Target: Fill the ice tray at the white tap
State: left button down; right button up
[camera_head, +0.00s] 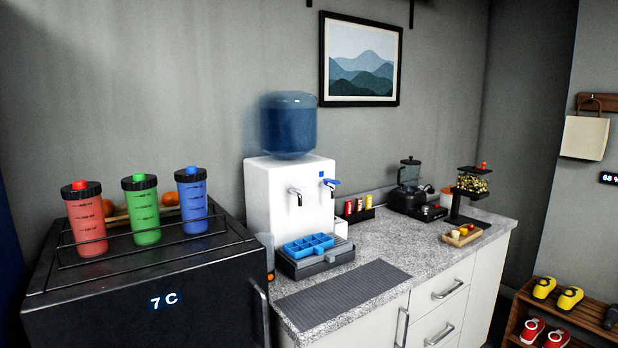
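A blue ice tray (309,246) with several compartments sits on the dark drip tray (317,264) at the foot of the white water dispenser (272,205). I cannot tell whether there is water in its compartments. The dispenser has two taps: a plain metal one (295,194) on the left and one with a blue lever (331,184) on the right. The ice tray lies below them. A blue water bottle (288,125) stands upside down on top of the dispenser. Neither of my grippers is in view.
A dark fridge (150,295) at left bears red, green and blue shaker bottles. A grey ribbed mat (340,292) lies bare on the speckled counter (408,253). A blender (409,180), a dispenser stand (470,190) and a small snack tray (462,236) stand at right.

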aim_at(295, 187)
jog(key=i+l+u, duration=0.1)
jog(key=l, duration=0.25)
jog(key=i+l+u, duration=0.1)
jog(key=i+l, duration=0.25)
jog(key=l, duration=0.3)
jog(key=i+l+u, duration=0.15)
jog(key=l, duration=0.25)
jog(key=i+l+u, duration=0.1)
jog(key=l, duration=0.25)
jog(key=i+l+u, duration=0.1)
jog(key=l, duration=0.25)
jog(key=i+l+u, duration=0.1)
jog(key=l, duration=0.3)
jog(key=i, duration=0.05)
